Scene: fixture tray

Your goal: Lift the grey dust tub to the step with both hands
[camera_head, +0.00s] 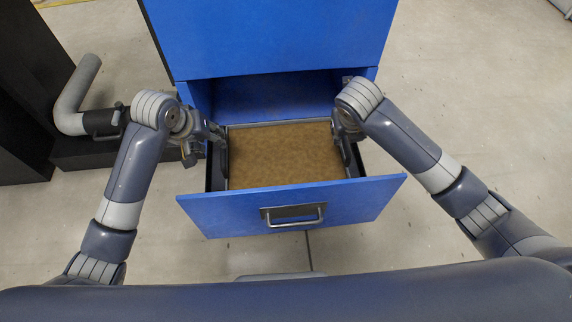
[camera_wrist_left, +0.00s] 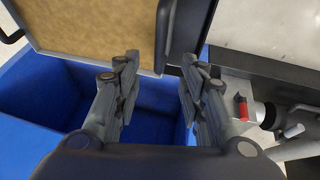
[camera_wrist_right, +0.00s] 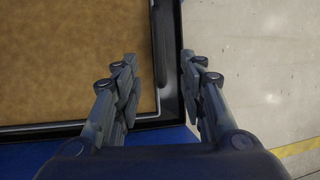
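The grey dust tub (camera_head: 278,123) is filled level with brown dust (camera_head: 285,157) and sits in the open blue drawer (camera_head: 350,198). My left gripper (camera_head: 219,150) is at the tub's left side. In the left wrist view its fingers are apart, with the tub's dark side handle (camera_wrist_left: 165,38) between and ahead of the tips. My right gripper (camera_head: 346,142) is at the tub's right side. In the right wrist view its fingers are apart, with the dark side handle (camera_wrist_right: 172,70) between the tips. No finger is visibly closed on the tub. I cannot make out the step for certain.
The blue cabinet (camera_head: 270,40) rises behind the drawer. The drawer front has a metal handle (camera_head: 293,217). A dark machine with a grey bent pipe (camera_head: 72,95) stands at the left, close to my left arm. Concrete floor (camera_head: 460,90) is clear at the right.

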